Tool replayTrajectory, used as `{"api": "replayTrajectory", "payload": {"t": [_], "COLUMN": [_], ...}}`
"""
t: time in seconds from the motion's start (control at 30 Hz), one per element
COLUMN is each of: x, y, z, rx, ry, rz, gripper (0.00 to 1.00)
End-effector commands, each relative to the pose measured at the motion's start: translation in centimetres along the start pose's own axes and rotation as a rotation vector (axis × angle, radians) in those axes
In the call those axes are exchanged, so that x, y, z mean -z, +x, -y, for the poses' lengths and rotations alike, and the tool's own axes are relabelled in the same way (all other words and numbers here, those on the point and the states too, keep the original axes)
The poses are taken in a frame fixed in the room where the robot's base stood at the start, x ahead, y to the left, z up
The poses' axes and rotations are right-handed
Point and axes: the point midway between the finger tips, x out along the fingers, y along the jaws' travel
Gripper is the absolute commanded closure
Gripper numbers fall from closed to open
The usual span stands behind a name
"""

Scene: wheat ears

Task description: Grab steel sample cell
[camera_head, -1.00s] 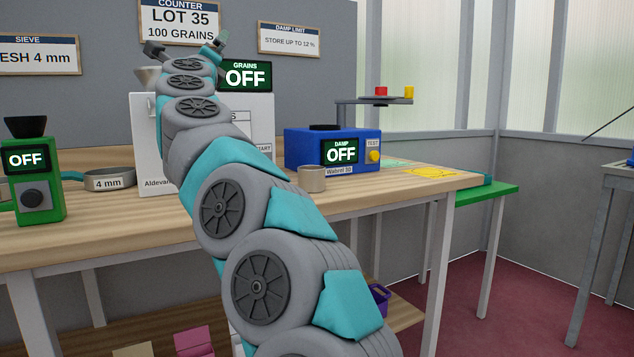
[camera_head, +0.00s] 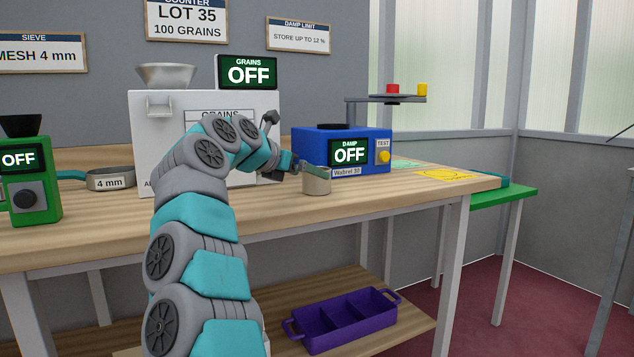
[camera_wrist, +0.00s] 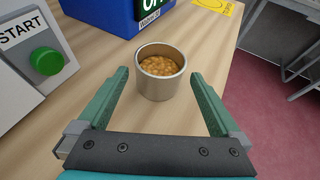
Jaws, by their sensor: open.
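The steel sample cell (camera_head: 316,181) is a small round metal cup standing upright on the wooden bench, in front of the blue damp meter. In the wrist view the cell (camera_wrist: 161,84) holds golden grains. My gripper (camera_wrist: 162,82) is open, with one green finger to the left of the cell and one to the right. The cell stands between and slightly beyond the fingertips, with a gap on each side. In the head view my gripper (camera_head: 298,170) is close to the cell's left side, partly hidden by my own arm.
The blue damp meter (camera_head: 312,149) stands right behind the cell. The white grain counter (camera_head: 150,125) is to the left, with a green START button (camera_wrist: 46,61). A yellow mat (camera_head: 445,175) lies to the right. A purple tray (camera_head: 345,322) sits on the lower shelf.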

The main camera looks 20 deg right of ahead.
Motion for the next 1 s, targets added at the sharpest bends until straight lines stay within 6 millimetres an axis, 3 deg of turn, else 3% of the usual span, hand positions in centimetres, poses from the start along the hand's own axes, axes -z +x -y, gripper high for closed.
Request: {"api": "replayTrajectory", "payload": {"t": [0.1, 0.37, 0.67, 0.9, 1.0], "x": [-0.2, -0.2, -0.3, -0.1, -0.1], "y": [1.9, 3.8, 7.8, 8.1, 8.1], "z": [0.1, 0.0, 0.0, -0.1, -0.1], "rx": [0.004, 0.002, 0.002, 0.000, 0.000], "ry": [-0.001, -0.003, -0.003, -0.002, -0.002], "rz": [0.001, 0.003, 0.004, 0.003, 0.003], "gripper": [0.00, 0.00, 0.00, 0.00, 0.10]}}
